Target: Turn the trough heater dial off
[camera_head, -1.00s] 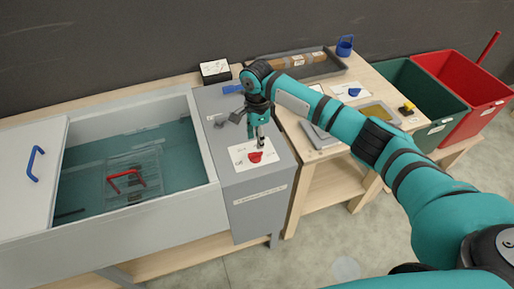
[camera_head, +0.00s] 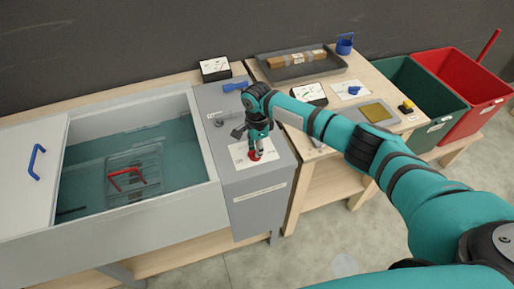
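The red heater dial (camera_head: 254,157) sits on a white label plate (camera_head: 240,155) on top of the grey box beside the trough. My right gripper (camera_head: 256,151) points down onto the dial, with its fingertips at the dial and hiding part of it. I cannot tell whether the fingers are closed on the dial. The markings on the plate are too small to read. The trough (camera_head: 85,155) holds teal liquid and a clear basket (camera_head: 133,168) with a red handle. My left gripper is not in view.
A blue-handled tool (camera_head: 235,86) and a black box (camera_head: 215,70) lie behind the gripper. The wooden table (camera_head: 372,75) at right holds a grey tray (camera_head: 265,72), a blue cup (camera_head: 344,44) and cards. Green (camera_head: 425,95) and red bins (camera_head: 470,80) stand further right.

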